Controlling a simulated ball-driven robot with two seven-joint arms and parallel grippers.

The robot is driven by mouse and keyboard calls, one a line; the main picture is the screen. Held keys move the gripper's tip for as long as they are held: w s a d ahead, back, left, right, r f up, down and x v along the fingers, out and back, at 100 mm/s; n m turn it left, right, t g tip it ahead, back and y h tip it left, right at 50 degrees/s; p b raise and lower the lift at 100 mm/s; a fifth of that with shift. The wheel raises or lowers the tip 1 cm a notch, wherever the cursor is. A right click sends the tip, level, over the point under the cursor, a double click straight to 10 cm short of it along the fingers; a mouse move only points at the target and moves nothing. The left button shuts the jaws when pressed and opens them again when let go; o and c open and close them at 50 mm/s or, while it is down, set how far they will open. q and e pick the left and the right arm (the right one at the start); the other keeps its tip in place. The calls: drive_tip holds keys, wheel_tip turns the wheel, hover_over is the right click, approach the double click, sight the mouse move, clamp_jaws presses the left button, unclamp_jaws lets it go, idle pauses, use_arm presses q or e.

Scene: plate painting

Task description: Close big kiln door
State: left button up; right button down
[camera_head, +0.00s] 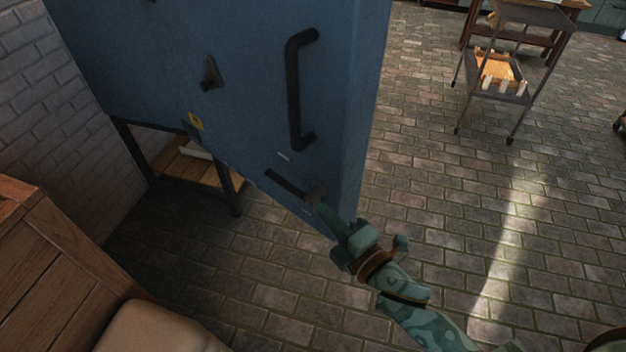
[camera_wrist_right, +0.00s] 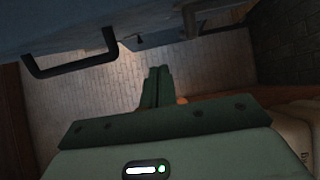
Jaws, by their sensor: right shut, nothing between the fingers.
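The big kiln door (camera_head: 240,110) is a large blue panel at the upper left of the head view. It stands out over the floor, with its thick right edge showing. It carries a long dark vertical handle (camera_head: 296,90), a small dark knob (camera_head: 209,75) and a dark lever (camera_head: 287,184) near its lower corner. My right gripper (camera_head: 318,196) is shut and empty beside the lever at that corner; whether it touches the door I cannot tell. In the right wrist view the shut fingers (camera_wrist_right: 157,86) point away, with a dark handle (camera_wrist_right: 72,66) at upper left. My left gripper is out of view.
A dark stand with a wooden shelf (camera_head: 178,166) shows below the door. A wooden crate-like piece (camera_head: 50,270) fills the lower left, beside a white brick wall (camera_head: 45,110). A metal cart (camera_head: 490,88) stands at upper right. The brick floor (camera_head: 430,180) to the right is clear.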

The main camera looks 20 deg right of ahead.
sight(312, 175)
drive_tip(key=shift+w+d+b, duration=0.1)
drive_tip(key=shift+w+b, duration=1.05)
drive_tip(key=shift+w, duration=4.5)
